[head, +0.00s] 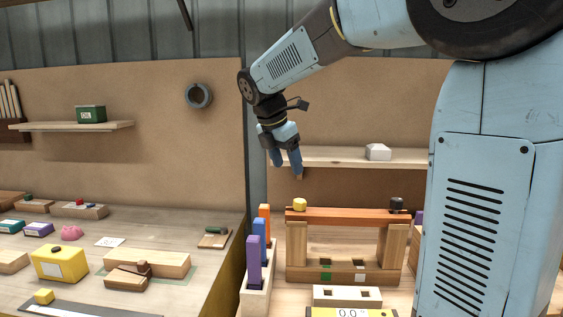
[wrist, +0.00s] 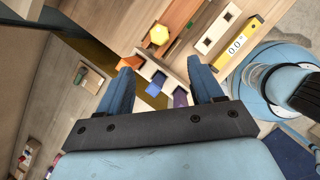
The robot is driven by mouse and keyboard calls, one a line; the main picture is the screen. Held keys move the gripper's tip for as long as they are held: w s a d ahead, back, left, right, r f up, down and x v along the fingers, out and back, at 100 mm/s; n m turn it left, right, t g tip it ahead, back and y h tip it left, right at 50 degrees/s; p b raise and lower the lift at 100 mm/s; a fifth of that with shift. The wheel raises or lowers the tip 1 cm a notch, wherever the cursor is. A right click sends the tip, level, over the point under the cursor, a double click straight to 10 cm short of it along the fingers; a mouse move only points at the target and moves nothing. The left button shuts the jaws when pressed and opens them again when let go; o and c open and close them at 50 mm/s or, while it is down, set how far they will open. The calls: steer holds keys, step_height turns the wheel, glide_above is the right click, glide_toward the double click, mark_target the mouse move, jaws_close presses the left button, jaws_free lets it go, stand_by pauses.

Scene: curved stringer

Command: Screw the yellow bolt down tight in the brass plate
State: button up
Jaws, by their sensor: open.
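The yellow bolt (head: 299,204) stands with its head up at the left end of an orange-brown bar (head: 345,216) that lies across two wooden posts. Its six-sided head shows in the wrist view (wrist: 159,36), just beyond the fingertips. I cannot make out a separate brass plate under it, nor how deep the bolt sits; its shank is hidden. My gripper (head: 287,172) points down, above and slightly left of the bolt, well apart from it. In the wrist view, my gripper (wrist: 162,65) has its two blue fingers wide apart with nothing between them.
A dark knob (head: 396,204) sits on the bar's right end. Purple, blue and orange upright blocks (head: 260,243) stand in a wooden holder left of the posts. A pale block with holes (head: 347,296) and a yellow gauge (head: 350,312) lie in front. A shelf (head: 335,157) is behind.

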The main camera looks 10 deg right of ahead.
mark_target(299, 201)
steer(key=x, duration=1.3)
steer(key=shift+s+f, duration=0.15)
steer(key=shift+f, duration=0.15)
jaws_close()
stand_by(0.3)
